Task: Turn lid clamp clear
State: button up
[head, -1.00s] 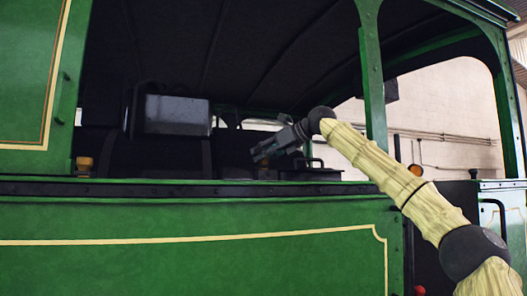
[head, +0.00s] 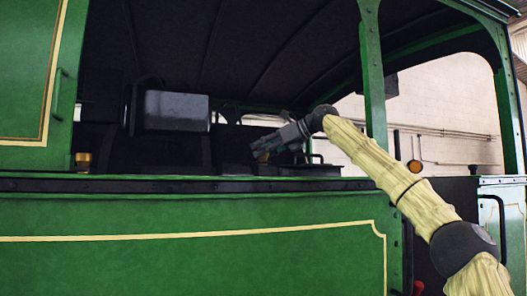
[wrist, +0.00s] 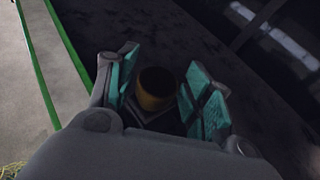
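My gripper (head: 262,150) reaches over the green side wall into the dark cab. In the wrist view, its two teal-padded fingers (wrist: 168,92) are apart on either side of a short brass-coloured round knob (wrist: 155,82), with a gap at least on the right. This knob, perhaps the lid clamp, also shows as a small brass spot in the head view (head: 263,157). A dark box or lid with a loop handle (head: 311,171) is just right of the gripper. The knob's lower part and what it is fixed to are dark and hard to make out.
The green side wall (head: 190,260) with its dark top ledge (head: 180,186) lies under my arm. A green post (head: 371,90) stands close beside the arm. A grey box (head: 177,111) and a brass fitting (head: 83,161) are to the left.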

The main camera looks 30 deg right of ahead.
dwell(0.3)
jog(key=v, duration=1.2)
jog(key=shift+d, duration=0.2)
